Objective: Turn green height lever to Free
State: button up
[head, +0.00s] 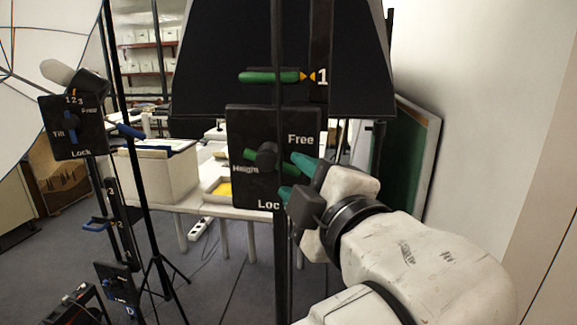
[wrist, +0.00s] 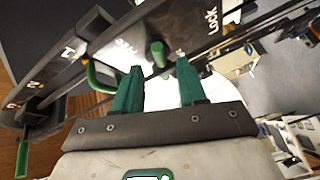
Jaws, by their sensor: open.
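The green height lever (head: 290,169) is on a black panel (head: 240,190) marked Height, Free and Lock, in the middle of the head view. It slopes slightly down to the right, between the Free and Lock marks. A dark post crosses in front of the panel and hides part of the lever's hub. My gripper (head: 293,178) is open at the lever's right end, its green fingertips above and below it. In the wrist view my gripper (wrist: 158,80) shows its two fingers apart, with a green lever end (wrist: 158,52) beyond and between them. Contact cannot be told.
A green bar (head: 268,77) marked 1 lies above the panel. A second panel (head: 60,145) marked Tilt, with a blue lever, stands at the left. White tables with boxes (head: 165,172) are behind. A wall (head: 480,100) is close on the right.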

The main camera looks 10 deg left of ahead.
aim_at(287, 169)
jog(key=shift+x, duration=2)
grip_shut()
